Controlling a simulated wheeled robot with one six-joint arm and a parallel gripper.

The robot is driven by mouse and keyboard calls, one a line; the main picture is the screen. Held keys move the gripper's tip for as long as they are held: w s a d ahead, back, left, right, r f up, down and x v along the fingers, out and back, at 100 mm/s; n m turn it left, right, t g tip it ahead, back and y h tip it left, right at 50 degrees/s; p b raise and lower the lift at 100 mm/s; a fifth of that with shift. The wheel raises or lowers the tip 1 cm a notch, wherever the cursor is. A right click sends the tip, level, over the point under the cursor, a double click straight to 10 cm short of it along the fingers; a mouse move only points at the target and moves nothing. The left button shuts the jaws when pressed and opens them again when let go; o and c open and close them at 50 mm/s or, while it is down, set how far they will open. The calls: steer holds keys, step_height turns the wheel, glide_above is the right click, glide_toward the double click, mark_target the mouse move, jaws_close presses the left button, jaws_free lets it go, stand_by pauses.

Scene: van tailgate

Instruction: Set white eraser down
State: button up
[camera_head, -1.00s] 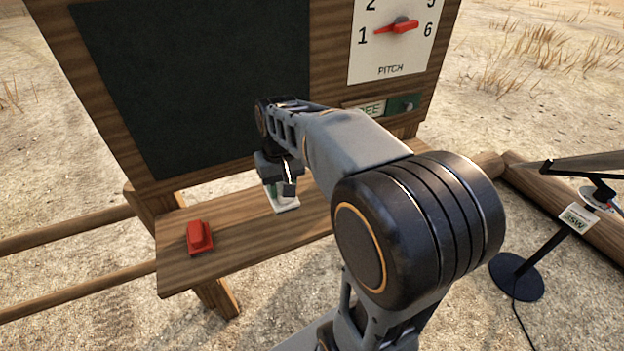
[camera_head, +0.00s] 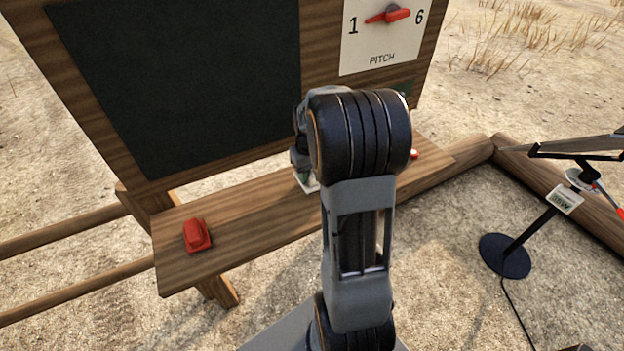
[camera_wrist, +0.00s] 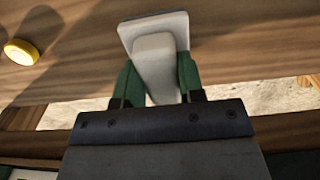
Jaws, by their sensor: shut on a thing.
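My gripper (camera_wrist: 158,75) is shut on the white eraser (camera_wrist: 153,25), with a green finger on each side of its grip block. The eraser has a pale flat base below the block. In the head view the eraser (camera_head: 307,183) shows only as a small pale piece at the wooden ledge, partly hidden by my arm. The ledge (camera_head: 255,215) lies under it. I cannot tell whether the eraser's base touches the wood.
A red eraser-like block (camera_head: 197,236) sits on the ledge's left end. A small red-and-white thing (camera_head: 414,154) is at the right. The wrist view shows a yellow round thing (camera_wrist: 21,52). A blackboard (camera_head: 190,75) and a pitch dial (camera_head: 385,30) stand behind. A lamp-like stand (camera_head: 504,256) is right.

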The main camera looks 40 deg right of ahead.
steer(key=shift+d+f, duration=0.35)
steer(key=shift+f, duration=0.1)
steer(key=shift+w+d+f, duration=0.1)
steer(key=shift+f, duration=1.55)
steer(key=o, duration=0.8)
step_height(320, 180, up, 12)
steer(key=shift+f, duration=0.25)
steer(key=s+a+t, duration=0.1)
steer(key=s+a, duration=0.3)
steer(key=a, duration=0.2)
steer(key=s+a+r+n+t, duration=0.1)
steer(key=s+a+t, duration=0.1)
steer(key=s+a, duration=0.2)
steer(key=s+a+r+t, duration=0.1)
steer(key=s+a, duration=0.3)
steer(key=a, duration=0.4)
steer(key=shift+s+a+r+n, duration=0.1)
steer(key=shift+s+r+n, duration=0.1)
steer(key=shift+s+n, duration=0.1)
